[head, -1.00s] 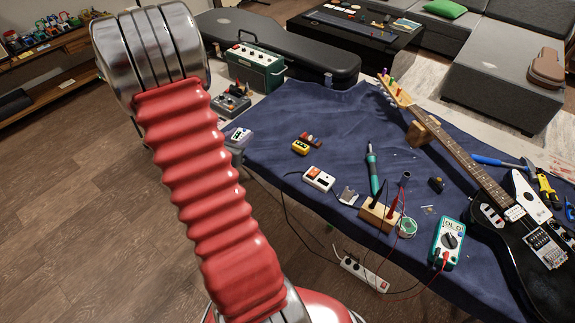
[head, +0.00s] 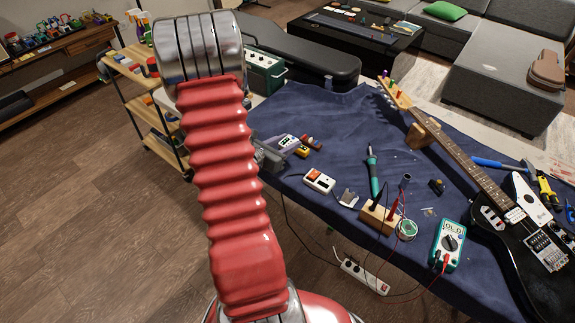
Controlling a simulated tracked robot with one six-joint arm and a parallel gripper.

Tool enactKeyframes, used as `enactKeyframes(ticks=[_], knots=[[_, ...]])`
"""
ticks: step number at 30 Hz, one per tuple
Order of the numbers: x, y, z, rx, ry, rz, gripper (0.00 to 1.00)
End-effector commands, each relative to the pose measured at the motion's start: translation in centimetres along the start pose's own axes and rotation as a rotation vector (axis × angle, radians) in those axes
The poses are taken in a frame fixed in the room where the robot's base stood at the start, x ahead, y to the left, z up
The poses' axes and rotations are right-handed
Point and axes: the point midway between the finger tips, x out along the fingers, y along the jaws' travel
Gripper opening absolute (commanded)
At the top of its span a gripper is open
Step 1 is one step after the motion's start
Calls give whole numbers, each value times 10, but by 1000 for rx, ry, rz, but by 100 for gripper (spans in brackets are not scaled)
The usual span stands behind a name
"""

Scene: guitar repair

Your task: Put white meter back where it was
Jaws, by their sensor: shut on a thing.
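A small white meter (head: 288,142) with a dark screen shows just right of my red arm in the head view. My grey gripper (head: 275,152) is partly hidden behind the arm and is shut on the meter. The meter is over the left part of the blue cloth (head: 335,118), by a yellow pedal (head: 302,152). I cannot tell how high it is above the cloth.
A shelf cart (head: 140,105) stands left. Bare cloth lies behind the pedals.

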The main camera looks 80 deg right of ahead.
Motion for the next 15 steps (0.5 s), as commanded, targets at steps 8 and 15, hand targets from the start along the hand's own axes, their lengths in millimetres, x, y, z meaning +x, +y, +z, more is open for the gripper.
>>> enactKeyframes(ticks=[8, 15], knots=[[11, 0, -33, -4, 2, -1, 6], [16, 0, -48, -1, 0, 0, 6]])
